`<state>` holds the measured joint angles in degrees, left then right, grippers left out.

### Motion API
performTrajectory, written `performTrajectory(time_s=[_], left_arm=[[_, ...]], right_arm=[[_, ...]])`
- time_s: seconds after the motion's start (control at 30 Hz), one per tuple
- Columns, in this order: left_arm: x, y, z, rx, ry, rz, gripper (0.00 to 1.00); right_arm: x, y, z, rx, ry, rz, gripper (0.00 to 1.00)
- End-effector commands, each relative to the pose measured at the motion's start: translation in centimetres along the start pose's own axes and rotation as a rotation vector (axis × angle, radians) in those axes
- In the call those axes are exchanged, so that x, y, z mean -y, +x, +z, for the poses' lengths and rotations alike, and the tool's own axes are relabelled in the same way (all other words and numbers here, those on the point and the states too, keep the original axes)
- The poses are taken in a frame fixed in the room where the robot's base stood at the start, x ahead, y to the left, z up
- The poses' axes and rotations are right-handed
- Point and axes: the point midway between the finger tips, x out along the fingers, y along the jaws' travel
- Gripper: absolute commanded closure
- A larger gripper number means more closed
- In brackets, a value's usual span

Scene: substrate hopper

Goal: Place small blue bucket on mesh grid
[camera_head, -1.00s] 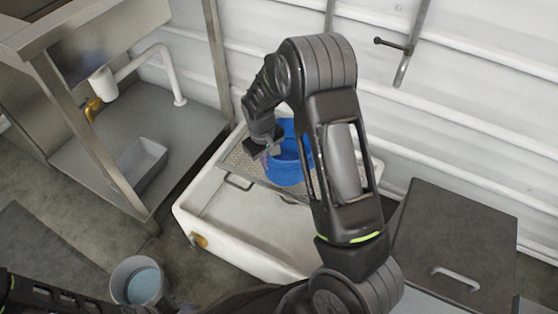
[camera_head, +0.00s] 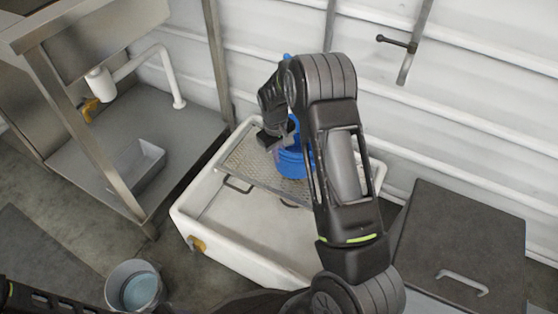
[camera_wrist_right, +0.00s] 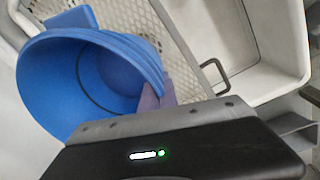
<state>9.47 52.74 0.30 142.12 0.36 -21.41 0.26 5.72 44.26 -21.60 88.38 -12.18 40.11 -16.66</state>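The small blue bucket (camera_head: 291,162) is at the mesh grid (camera_head: 246,164), partly hidden behind my right arm. In the right wrist view the bucket (camera_wrist_right: 75,85) is tilted with its open mouth toward the camera, and the mesh grid (camera_wrist_right: 188,62) lies behind it. My right gripper (camera_head: 277,139) is at the bucket's rim; its fingertips (camera_wrist_right: 156,98) look closed on the rim. Whether the bucket's base touches the mesh is hidden. My left gripper is not in view; only part of my left arm shows at the lower left.
The mesh lies across the back of a white basin (camera_head: 225,235) with a brass fitting. A grey bucket with pale blue contents (camera_head: 137,290) stands on the floor. A dark-lidded box (camera_head: 460,235) stands right; a metal sink frame (camera_head: 90,140) stands left.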

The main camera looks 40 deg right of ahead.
Motion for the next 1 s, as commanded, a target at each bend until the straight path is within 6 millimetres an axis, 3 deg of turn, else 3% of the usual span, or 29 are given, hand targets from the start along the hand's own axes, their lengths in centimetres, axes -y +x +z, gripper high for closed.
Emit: performTrajectory(time_s=[0.03,0.2,0.6,0.9,1.0], left_arm=[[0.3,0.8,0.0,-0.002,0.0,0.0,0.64],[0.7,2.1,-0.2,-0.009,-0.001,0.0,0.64],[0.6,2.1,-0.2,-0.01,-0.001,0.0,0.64],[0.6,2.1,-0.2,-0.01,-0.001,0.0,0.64],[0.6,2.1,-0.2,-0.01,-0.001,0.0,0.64]], right_arm=[[0.1,1.4,0.1,0.002,0.0,0.0,1.0],[0.0,3.5,-0.1,-0.001,0.001,0.001,1.0],[-0.1,3.6,-0.1,-0.001,0.0,0.001,1.0],[-0.1,3.5,-0.1,0.0,0.0,0.0,0.75],[-0.1,3.5,-0.1,0.0,0.0,0.0,0.75]])
